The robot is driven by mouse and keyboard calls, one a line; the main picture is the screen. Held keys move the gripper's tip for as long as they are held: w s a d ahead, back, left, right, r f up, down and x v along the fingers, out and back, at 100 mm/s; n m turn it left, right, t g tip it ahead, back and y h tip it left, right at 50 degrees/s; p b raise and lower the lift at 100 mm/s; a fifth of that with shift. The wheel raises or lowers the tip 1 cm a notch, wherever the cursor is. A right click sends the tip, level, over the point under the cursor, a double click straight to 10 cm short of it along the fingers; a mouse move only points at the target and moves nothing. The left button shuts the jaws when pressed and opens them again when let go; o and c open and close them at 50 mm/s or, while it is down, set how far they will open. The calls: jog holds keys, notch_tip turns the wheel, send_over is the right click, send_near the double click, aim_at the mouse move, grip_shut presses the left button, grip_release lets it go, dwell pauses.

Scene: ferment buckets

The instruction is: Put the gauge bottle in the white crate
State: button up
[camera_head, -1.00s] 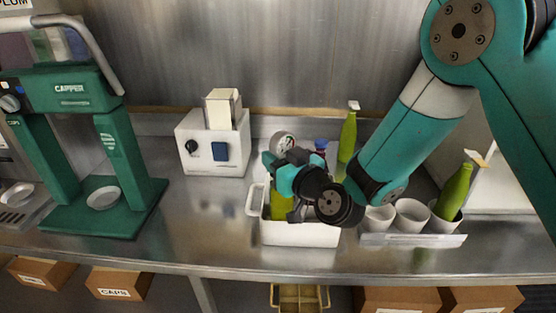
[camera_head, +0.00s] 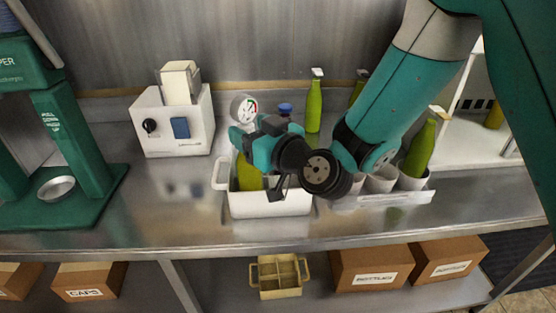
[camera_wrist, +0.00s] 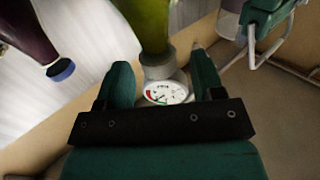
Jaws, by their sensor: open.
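The gauge bottle (camera_head: 247,173) is green with a round white dial (camera_head: 243,107) at its top. It looks upright, its lower part hidden behind the front wall of the white crate (camera_head: 270,205). My gripper (camera_head: 250,143) is at the bottle's neck, above the crate. In the wrist view my gripper (camera_wrist: 160,72) is open, one finger on each side of the neck, with the dial (camera_wrist: 165,92) between the fingers and the green body (camera_wrist: 147,25) beyond. Whether a finger touches the neck I cannot tell.
A blue-capped dark bottle (camera_wrist: 60,69) is near my gripper; its cap (camera_head: 285,109) shows behind it. A green bottle (camera_head: 314,105) stands at the back. Cups (camera_head: 382,180) and another green bottle (camera_head: 420,148) are right of the crate. A white machine (camera_head: 173,125) stands left.

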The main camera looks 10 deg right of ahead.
jog(key=b+v, duration=0.7)
jog(key=v, duration=0.1)
jog(key=shift+s+d, duration=0.1)
jog(key=shift+s, duration=0.05)
jog(key=s+d+f+g+h, duration=0.2)
jog(key=s+d+g+h, duration=0.1)
jog(key=s+g, duration=0.4)
jog(key=s+d+f+g+h, duration=0.3)
jog(key=s+d+g, duration=0.3)
jog(key=s, duration=0.6)
jog(key=shift+f+g, duration=0.25)
jog(key=shift+g, duration=0.55)
jog(key=shift+d, duration=0.15)
